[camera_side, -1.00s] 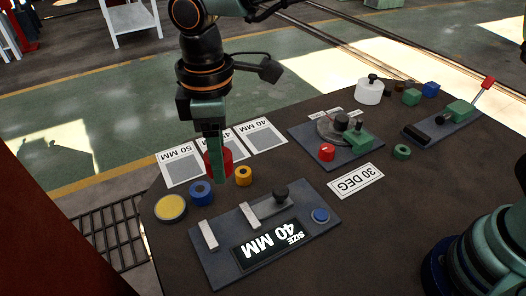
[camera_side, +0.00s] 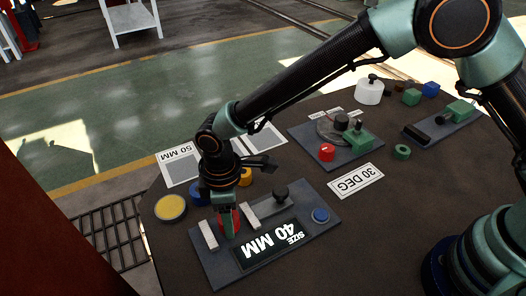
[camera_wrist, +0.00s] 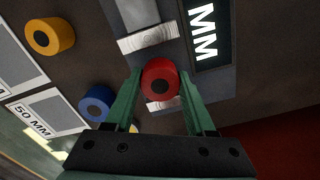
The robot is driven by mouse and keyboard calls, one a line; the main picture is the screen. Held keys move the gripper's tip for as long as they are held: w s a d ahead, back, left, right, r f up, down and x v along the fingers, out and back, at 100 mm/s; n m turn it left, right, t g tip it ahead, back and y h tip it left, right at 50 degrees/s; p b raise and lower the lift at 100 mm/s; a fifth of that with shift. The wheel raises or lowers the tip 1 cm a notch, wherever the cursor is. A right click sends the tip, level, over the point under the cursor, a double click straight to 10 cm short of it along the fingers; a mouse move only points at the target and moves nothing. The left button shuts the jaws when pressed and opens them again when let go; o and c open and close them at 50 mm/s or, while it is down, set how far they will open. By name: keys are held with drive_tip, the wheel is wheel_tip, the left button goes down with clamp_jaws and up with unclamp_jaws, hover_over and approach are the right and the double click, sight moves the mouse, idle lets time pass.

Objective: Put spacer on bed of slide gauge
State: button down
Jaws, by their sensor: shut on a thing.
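My gripper (camera_wrist: 160,95) is shut on the red spacer (camera_wrist: 160,78), a short ring with a dark centre hole. In the side view the red spacer (camera_side: 236,219) shows between the green fingers, over the slide gauge (camera_side: 215,268). It sits between the gauge's two pale jaws, the left jaw (camera_side: 208,235) and the other jaw (camera_side: 250,216). I cannot tell whether the spacer touches the bed. The gauge's display (camera_side: 270,245) reads SIZE 40 MM.
A blue ring (camera_wrist: 97,103) and an orange ring (camera_wrist: 50,36) lie beside the gauge. A yellow-topped disc (camera_side: 171,207) stands left of it. The gauge carries a dark knob (camera_side: 281,192) and a blue button (camera_side: 320,215). A 30 DEG card (camera_side: 357,181) lies to the right.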

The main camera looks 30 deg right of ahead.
drive_tip(key=shift+f, duration=0.25)
drive_tip(key=shift+f, duration=0.1)
drive_tip(key=shift+c, duration=1.2)
unclamp_jaws()
